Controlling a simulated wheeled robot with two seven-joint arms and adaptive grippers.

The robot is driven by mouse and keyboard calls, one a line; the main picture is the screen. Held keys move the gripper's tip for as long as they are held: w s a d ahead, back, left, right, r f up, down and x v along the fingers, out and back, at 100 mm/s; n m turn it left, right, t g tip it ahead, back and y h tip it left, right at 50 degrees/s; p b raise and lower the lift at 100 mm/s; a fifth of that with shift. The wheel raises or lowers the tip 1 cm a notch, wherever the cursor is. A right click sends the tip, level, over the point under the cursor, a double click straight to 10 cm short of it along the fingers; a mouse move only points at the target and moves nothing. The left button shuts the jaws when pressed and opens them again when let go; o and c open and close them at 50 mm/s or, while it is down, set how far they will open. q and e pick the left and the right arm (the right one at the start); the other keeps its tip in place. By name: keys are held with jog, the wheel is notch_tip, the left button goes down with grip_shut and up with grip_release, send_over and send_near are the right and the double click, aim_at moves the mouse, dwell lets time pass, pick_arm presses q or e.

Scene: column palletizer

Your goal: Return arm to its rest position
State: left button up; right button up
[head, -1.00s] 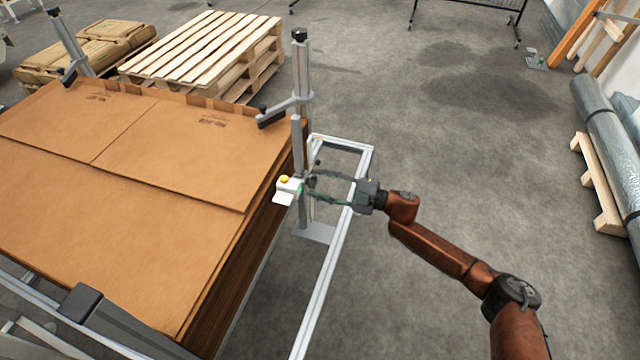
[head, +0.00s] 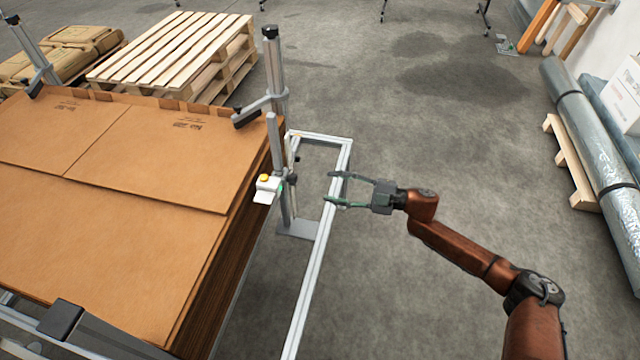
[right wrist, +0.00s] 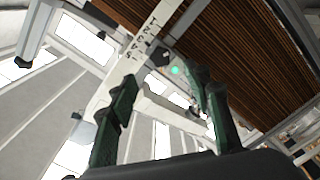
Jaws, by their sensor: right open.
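My right arm (head: 465,245) reaches in from the lower right in the head view. Its gripper (head: 335,189) is open and empty, over the aluminium frame and to the right of the upright post, apart from it. The white box with a yellow button (head: 266,186) sits on the post, with a green light on its side. In the right wrist view, the open fingers (right wrist: 165,105) show with nothing between them held; the green light (right wrist: 176,70) glows beyond them. My left gripper is not in view.
A large stack of cardboard sheets (head: 110,220) stands left of the aluminium frame (head: 318,250). A post with a clamp arm (head: 274,70) rises at its corner. Wooden pallets (head: 175,50) lie behind. Wrapped rolls (head: 590,130) lie at the right. The grey floor between is clear.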

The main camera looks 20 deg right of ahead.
jog(key=shift+s+d, duration=0.35)
jog(key=shift+d, duration=0.1)
